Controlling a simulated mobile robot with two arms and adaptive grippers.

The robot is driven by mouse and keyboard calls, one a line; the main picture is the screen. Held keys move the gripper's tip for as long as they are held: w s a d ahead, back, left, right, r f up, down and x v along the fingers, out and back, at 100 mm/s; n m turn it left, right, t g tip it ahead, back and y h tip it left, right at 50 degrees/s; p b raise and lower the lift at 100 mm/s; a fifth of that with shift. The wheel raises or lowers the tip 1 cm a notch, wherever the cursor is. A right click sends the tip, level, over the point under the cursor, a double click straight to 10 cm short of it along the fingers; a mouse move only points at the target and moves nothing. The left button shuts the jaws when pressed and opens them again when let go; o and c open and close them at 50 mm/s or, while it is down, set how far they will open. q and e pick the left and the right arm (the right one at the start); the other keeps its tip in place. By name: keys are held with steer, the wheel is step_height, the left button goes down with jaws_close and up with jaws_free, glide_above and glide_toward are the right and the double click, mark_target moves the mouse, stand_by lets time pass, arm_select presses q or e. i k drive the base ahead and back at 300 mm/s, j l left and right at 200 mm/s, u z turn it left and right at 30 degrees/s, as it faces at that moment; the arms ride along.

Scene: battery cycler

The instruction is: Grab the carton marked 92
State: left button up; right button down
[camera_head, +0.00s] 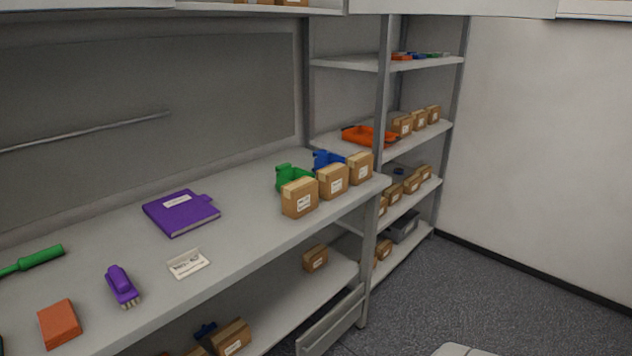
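Several brown cartons with white labels are in the head view, and the numbers on the labels are too small to read, so I cannot tell which one is marked 92. Three stand in a row at the right end of the workbench: a front carton (299,198), a middle carton (333,181) and a back carton (360,168). More cartons (402,126) stand on the rack shelves behind. On the shelf under the bench are a small carton (315,258) and another carton (232,338). Neither of my grippers is in view.
Open floor (480,300) lies at the right.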

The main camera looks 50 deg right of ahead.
mark_target(361, 164)
steer(key=l+z, duration=0.15)
steer(key=z, duration=0.25)
steer(key=l+z, duration=0.1)
steer(key=z, duration=0.35)
steer(key=l+z, duration=0.15)
steer(key=z, duration=0.25)
steer(key=i+z, duration=0.1)
steer(key=z, duration=0.35)
